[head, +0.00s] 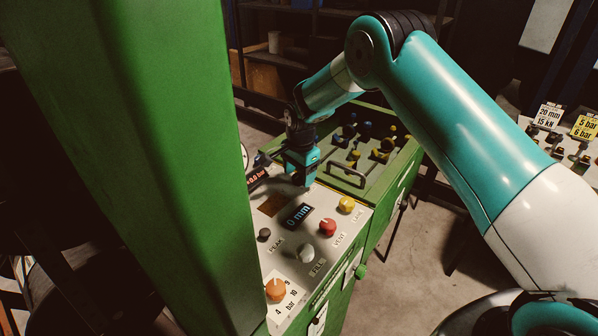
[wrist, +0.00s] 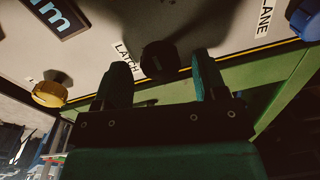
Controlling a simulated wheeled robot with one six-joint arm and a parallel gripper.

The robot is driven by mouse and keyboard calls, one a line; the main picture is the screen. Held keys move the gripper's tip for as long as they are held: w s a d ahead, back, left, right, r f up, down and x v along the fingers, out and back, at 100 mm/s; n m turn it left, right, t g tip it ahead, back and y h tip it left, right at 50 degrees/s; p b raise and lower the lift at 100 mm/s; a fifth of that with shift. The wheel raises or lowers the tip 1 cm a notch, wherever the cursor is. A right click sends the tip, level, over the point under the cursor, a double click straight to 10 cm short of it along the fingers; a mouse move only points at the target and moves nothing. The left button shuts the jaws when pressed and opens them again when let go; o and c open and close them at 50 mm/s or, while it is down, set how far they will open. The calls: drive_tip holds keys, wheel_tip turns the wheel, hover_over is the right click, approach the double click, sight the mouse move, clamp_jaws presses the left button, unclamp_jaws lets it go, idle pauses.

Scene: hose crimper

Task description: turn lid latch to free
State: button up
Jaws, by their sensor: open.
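In the wrist view, a dark round knob (wrist: 158,60) sits on the pale panel beside the label LATCH (wrist: 124,56). My gripper (wrist: 163,68) is open, with one dark finger on each side of the knob and a visible gap to each. How far the fingertips reach along the knob is hard to tell. In the head view, my gripper (head: 301,166) points down at the far end of the panel (head: 287,248). The latch knob is not distinguishable there. The knob's pointer or setting cannot be read.
A yellow knob (wrist: 49,93) and a blue knob (wrist: 306,22) flank the latch in the wrist view. The panel also carries a 0 mm display (head: 298,216), a red knob (head: 327,227) and an orange knob (head: 276,289). A green tray (head: 401,160) of fittings lies behind; a green column (head: 150,150) stands left.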

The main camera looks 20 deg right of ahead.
drive_tip(key=shift+f, duration=0.5)
drive_tip(key=c, duration=0.9)
